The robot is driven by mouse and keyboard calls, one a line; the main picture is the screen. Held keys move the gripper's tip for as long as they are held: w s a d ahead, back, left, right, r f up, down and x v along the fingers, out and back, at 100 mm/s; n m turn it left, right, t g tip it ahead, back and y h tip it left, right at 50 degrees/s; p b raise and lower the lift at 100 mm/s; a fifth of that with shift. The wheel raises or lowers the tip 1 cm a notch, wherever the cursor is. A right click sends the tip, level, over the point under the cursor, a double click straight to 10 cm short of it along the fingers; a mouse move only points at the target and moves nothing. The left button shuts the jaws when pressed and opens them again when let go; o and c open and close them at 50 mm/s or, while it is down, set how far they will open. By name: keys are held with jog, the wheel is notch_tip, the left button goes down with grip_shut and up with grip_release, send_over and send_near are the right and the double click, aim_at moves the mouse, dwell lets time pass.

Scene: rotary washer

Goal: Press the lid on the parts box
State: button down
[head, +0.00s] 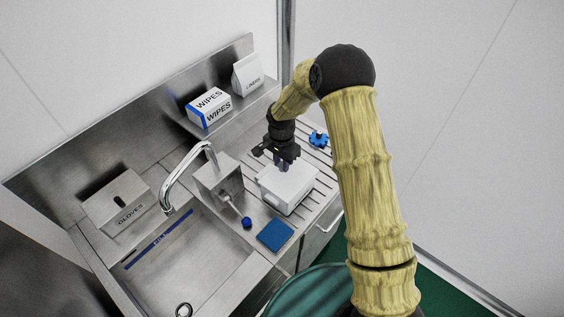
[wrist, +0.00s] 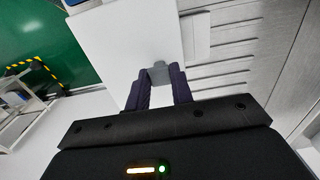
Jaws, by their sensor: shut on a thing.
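The white parts box (head: 292,204) stands on the ribbed drainboard right of the sink. Its pale lid (head: 296,180) lies over the top; I cannot tell whether it is fully seated. In the wrist view the flat white lid (wrist: 122,42) fills the upper middle, with a small grey knob (wrist: 159,72) near its edge. My gripper (head: 285,167) is above the lid, pointing down. In the wrist view its dark fingers (wrist: 159,90) are on either side of the knob, shut on it. The fingers hide part of the knob.
A metal block (head: 217,178) and the curved faucet (head: 180,165) are left of the box. A blue sponge (head: 275,235) and a blue-headed brush (head: 247,222) lie in front. A blue knobbed part (head: 318,139) is behind right. A wipes box (head: 209,107) stands on the shelf.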

jog(key=c, duration=1.1)
grip_release()
jog(key=shift+c, duration=0.2)
notch_tip(320, 180, up, 17)
jog(key=b, duration=0.4)
jog(key=shift+r, duration=0.2)
jog(key=s+d+f+n+t, duration=0.2)
jog(key=s+d+n, duration=0.5)
jog(key=s+d, duration=1)
jog(key=s+f, duration=0.1)
jog(key=s, duration=0.2)
jog(key=shift+s+d+n+t, duration=0.3)
jog(key=shift+d, duration=0.1)
